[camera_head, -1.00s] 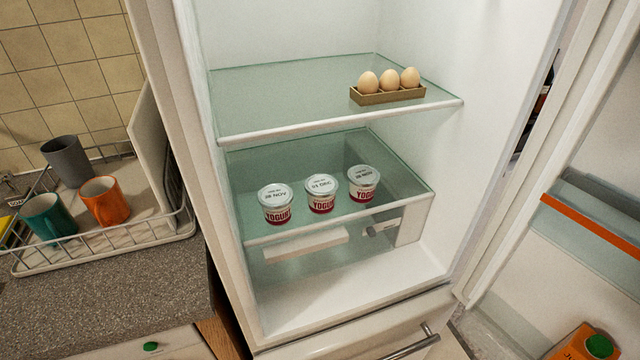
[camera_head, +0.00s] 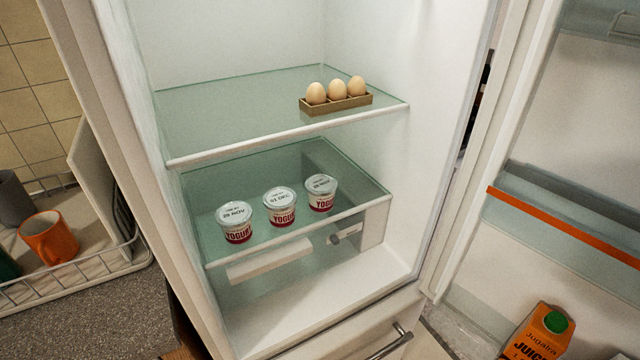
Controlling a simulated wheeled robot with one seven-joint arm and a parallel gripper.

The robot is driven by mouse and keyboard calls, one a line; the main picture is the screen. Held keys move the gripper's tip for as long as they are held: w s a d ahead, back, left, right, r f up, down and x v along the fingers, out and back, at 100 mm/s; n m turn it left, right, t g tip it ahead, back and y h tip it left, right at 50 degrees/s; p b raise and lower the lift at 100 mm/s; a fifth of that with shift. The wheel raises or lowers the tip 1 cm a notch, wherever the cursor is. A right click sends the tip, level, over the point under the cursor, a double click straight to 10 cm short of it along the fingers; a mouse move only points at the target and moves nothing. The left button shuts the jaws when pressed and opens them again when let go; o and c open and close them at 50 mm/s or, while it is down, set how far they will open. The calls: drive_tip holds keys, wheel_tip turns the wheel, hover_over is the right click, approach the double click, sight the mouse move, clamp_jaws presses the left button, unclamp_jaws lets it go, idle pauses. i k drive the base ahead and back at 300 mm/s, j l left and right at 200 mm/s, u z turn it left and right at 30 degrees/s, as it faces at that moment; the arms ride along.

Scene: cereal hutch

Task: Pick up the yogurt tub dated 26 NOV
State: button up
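Three white yogurt tubs with red bands and silver lids stand in a row on the fridge's lower glass shelf (camera_head: 220,247). The left tub (camera_head: 237,232) has a lid that ends in NOV; its day looks like 26 or 28. The middle tub (camera_head: 281,214) seems to read 01 DEC. The right tub (camera_head: 321,198) also seems to end in NOV, but its day is too small to read surely. All are upright with small gaps between them. My gripper is not in view.
An upper glass shelf (camera_head: 215,150) above the tubs holds a tray of three eggs (camera_head: 337,104). The fridge door (camera_head: 600,140) stands open at right, with a juice carton (camera_head: 540,335). An orange mug (camera_head: 48,238) sits in a dish rack at left.

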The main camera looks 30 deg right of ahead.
sight(233, 217)
drive_tip(key=i+j+z, duration=0.2)
drive_tip(key=z, duration=0.15)
drive_tip(key=i+j+z, duration=0.15)
drive_tip(key=z, duration=0.2)
drive_tip(key=i+j+z, duration=0.1)
drive_tip(key=j+z, duration=0.25)
